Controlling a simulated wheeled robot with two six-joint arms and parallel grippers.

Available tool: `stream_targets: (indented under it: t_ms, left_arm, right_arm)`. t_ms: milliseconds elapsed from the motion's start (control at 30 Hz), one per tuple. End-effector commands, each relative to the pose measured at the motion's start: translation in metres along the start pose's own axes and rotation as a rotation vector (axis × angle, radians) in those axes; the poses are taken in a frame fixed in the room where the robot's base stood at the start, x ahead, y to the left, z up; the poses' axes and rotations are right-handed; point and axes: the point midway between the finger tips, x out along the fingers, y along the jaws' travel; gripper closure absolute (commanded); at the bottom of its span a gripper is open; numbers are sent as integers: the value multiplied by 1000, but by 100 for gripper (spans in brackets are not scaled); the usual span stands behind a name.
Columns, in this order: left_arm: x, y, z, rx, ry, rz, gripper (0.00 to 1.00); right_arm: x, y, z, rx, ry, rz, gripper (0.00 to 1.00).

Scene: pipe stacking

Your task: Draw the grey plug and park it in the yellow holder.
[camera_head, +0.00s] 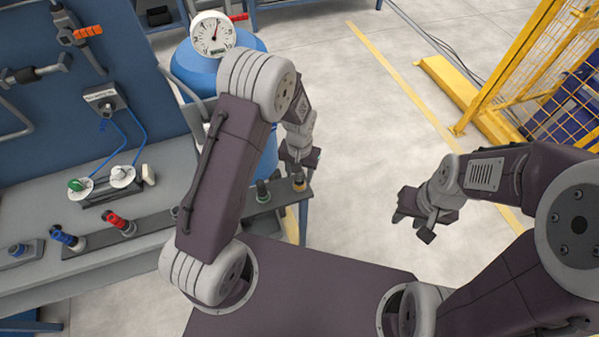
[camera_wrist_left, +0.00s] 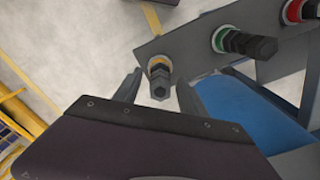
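The yellow-ringed holder (camera_head: 299,187) is at the right end of the bench rail, partly under my left gripper (camera_head: 300,160). In the left wrist view, a grey hex-ended plug (camera_wrist_left: 160,86) stands in the yellow ring (camera_wrist_left: 159,63). My left gripper (camera_wrist_left: 158,88) is open, with one finger on each side of this plug and visible gaps between. I cannot tell how deep the plug sits. My right gripper (camera_head: 415,222) hangs empty over open floor with its fingers apart.
The rail also carries a green-ringed fitting (camera_wrist_left: 240,42), a red one (camera_head: 119,222) and a blue one (camera_head: 66,238). A blue drum (camera_head: 190,65) with a gauge (camera_head: 212,34) stands behind. A yellow fence (camera_head: 520,70) is at the right; the floor between is clear.

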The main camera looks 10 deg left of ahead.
Motion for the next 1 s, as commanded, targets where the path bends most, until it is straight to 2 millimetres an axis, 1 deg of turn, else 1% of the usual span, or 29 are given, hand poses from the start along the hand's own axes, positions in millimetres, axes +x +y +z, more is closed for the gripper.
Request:
stream_targets:
  t_ms: [100, 167, 267, 400, 500, 600, 733, 1000]
  left_arm:
    - [0, 0, 0, 0, 0, 0, 51]
    - [-4, 0, 0, 0, 2, 0, 51]
    - [-21, 0, -1, 0, 5, 1, 51]
    - [-54, 0, -1, 0, 6, 1, 51]
    - [-73, 0, -1, 0, 5, 1, 51]
    - [-85, 0, -1, 0, 4, 0, 51]
    - [-91, 0, 0, 0, 1, 0, 51]
    - [-91, -1, 0, -2, 0, 0, 51]
  right_arm:
    - [0, 0, 0, 0, 0, 0, 64]
    - [0, 0, 0, 0, 0, 0, 64]
    - [1, 0, 0, 0, 0, 0, 64]
    - [2, 0, 0, 0, 0, 0, 64]
    - [2, 0, 0, 0, 0, 0, 64]
    - [2, 0, 0, 0, 0, 0, 64]
    - [2, 0, 0, 0, 0, 0, 64]
    - [2, 0, 0, 0, 0, 0, 64]
